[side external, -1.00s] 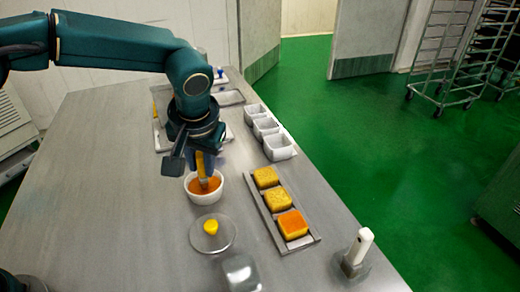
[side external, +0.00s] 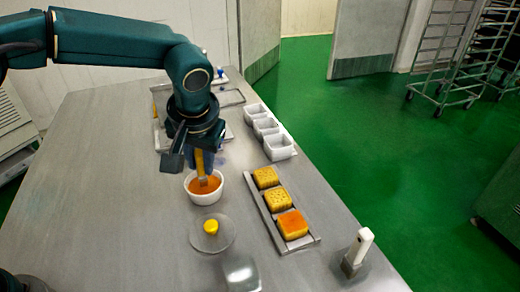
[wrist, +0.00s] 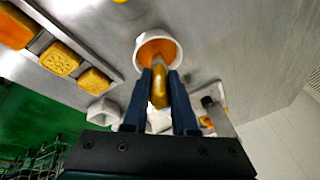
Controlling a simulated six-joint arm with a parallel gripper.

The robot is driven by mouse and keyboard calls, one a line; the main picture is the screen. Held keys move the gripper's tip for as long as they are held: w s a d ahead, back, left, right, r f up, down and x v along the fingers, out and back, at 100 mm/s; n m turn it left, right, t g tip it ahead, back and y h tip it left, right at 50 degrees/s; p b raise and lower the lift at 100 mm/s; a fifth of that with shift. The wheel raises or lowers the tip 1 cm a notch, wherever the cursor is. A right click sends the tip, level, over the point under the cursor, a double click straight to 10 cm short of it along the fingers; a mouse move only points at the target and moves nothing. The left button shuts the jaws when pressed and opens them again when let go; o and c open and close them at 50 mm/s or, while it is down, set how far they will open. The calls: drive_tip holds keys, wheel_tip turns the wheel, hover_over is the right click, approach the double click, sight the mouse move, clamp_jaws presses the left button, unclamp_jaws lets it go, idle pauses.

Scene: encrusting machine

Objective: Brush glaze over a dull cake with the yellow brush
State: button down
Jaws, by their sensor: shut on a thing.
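My gripper (wrist: 160,98) is shut on the yellow brush (wrist: 158,88), which also shows in the side view (side external: 199,162). The brush points down, with its head in or just over the orange glaze (side external: 206,185) of the white bowl (side external: 206,198); the wrist view also shows the bowl (wrist: 139,52). Three cakes lie in a row on a metal tray (side external: 268,219). The nearest cake (side external: 293,224) has a glossy orange top. The middle cake (side external: 279,200) and the far cake (side external: 266,177) are dull yellow with dark specks.
A clear round lid with a yellow knob (side external: 211,227) lies in front of the bowl. White tubs (side external: 279,147) stand behind the cake tray. A white-handled tool (side external: 358,250) stands upright at the front right. The table's left side is clear.

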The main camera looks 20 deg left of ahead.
sight(198, 151)
drive_tip(key=shift+r, duration=3.2)
